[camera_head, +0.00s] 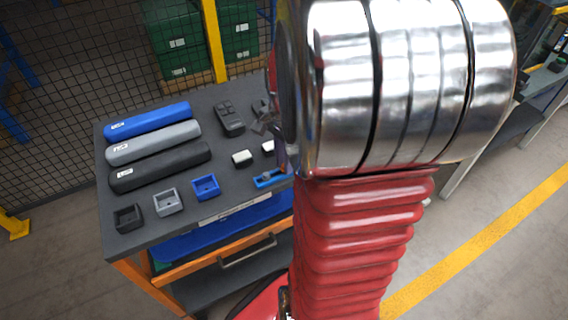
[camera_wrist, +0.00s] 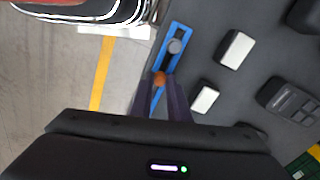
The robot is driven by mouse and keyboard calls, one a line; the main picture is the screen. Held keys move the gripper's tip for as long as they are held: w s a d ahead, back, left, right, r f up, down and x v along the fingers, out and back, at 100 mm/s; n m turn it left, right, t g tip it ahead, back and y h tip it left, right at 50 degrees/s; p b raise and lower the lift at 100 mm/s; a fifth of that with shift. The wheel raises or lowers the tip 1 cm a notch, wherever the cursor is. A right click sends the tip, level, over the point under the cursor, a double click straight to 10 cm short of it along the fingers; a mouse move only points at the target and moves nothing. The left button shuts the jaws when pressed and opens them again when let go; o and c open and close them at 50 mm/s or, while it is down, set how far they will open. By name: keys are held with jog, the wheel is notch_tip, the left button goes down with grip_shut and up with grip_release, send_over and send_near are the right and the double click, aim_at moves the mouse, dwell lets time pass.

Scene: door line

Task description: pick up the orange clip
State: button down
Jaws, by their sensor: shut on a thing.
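The orange clip (camera_wrist: 160,78) shows in the wrist view as a small round orange shape at the fingertips of my gripper (camera_wrist: 160,86). The fingers are shut on it. It is over the lower part of a narrow blue holder (camera_wrist: 179,32), which lies near the edge of the dark bench top. A grey round piece (camera_wrist: 175,46) sits in the holder beyond the clip. I cannot tell whether the clip touches the holder. In the head view the blue holder (camera_head: 273,179) is partly hidden by my arm, and the clip cannot be made out.
On the bench top (camera_head: 225,160) stand two white-topped blocks (camera_head: 242,158), a dark keypad-like device (camera_head: 229,118), three long cases (camera_head: 152,146) and three small open boxes (camera_head: 168,203). A mesh fence (camera_head: 85,85) stands behind.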

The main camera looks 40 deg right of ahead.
notch_tip(320, 180, up, 10)
jog(key=shift+f, duration=0.15)
dwell(0.3)
jog(key=c, duration=2.2)
grip_release()
grip_shut()
